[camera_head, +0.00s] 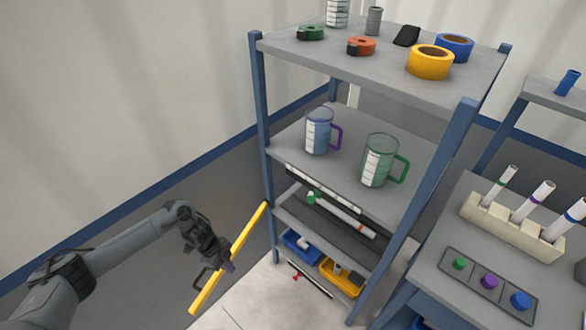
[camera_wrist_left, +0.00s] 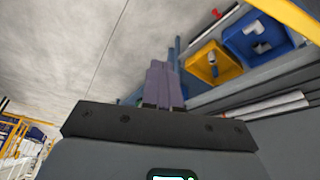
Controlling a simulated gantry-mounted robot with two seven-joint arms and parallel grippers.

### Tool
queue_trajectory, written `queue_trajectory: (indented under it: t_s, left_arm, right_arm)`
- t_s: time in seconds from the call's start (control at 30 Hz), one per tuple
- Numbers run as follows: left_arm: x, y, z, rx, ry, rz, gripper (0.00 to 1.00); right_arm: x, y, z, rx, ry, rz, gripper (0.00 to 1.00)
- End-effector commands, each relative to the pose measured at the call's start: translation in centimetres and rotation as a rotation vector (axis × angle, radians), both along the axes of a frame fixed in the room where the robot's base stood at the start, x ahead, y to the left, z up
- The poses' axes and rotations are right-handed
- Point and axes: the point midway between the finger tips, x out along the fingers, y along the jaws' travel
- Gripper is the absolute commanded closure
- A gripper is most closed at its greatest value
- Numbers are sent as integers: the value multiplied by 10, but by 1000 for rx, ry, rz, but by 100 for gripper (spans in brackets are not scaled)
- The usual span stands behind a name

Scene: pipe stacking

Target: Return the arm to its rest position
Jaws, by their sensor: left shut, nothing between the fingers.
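My left arm (camera_head: 130,243) reaches in from the left in the head view, in front of the grey wall and left of the shelf unit. My left gripper (camera_head: 229,266) points down at its end, clear of the shelves. In the left wrist view its two purple fingers (camera_wrist_left: 163,84) are together with nothing between them. My right gripper is in neither view.
A yellow bar (camera_head: 246,237) slants right beside my left gripper. The blue-posted shelf unit (camera_head: 386,212) holds jugs, tape rolls and pipes. Low down are a blue bin (camera_head: 290,249) and a yellow bin (camera_head: 335,284). A side table (camera_head: 450,225) stands right.

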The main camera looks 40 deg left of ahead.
Motion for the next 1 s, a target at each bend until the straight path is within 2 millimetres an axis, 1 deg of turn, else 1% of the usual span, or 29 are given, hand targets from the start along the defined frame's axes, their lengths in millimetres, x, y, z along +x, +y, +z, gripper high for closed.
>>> queue_trajectory:
  t_s: [0.07,0.17,0.2,0.27,0.3,0.37,0.4,0.43,0.47,0.5,0.57,0.6,0.67,0.7,0.77,0.8,0.9,0.97,1.0]
  left_arm:
    - [-16,-11,-14,-20,31,-1,100]
    - [-43,-39,-38,-70,78,-3,100]
    - [-55,-56,-47,-99,94,-9,100]
    - [-72,-91,-57,-155,106,-21,100]
    - [-81,-118,-63,-195,101,-24,100]
    - [-93,-163,-69,-248,80,-18,100]
    - [-97,-194,-69,-274,52,-5,100]
    - [-99,-217,-68,-290,25,12,100]
    - [-100,-240,-64,-301,-6,35,100]
    - [-97,-270,-54,-307,-54,83,100]
    - [-88,-301,-32,-295,-127,189,100]
    - [-78,-311,-13,-275,-169,275,100]
    - [-67,-313,16,-238,-209,415,100]
    - [-62,-309,35,-209,-223,512,100]
    - [-57,-296,60,-168,-225,642,100]
    - [-57,-286,75,-143,-218,720,100]
    - [-59,-262,108,-91,-187,879,100]
    - [-65,-248,123,-60,-157,949,100]
    - [-71,-240,129,-37,-130,989,100]
  right_arm:
    - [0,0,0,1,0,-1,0]
    - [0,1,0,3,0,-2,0]
    - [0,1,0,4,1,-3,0]
    - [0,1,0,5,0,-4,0]
    - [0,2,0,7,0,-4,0]
    - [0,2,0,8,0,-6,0]
    - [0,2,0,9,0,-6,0]
    - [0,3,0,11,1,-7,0]
    - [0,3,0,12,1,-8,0]
    - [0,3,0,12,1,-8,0]
    - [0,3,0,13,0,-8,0]
    - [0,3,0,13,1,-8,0]
    - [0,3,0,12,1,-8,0]
    - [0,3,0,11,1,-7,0]
    - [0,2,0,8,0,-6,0]
    - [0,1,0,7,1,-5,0]
    - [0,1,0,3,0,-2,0]
    - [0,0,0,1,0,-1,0]
    - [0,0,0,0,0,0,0]
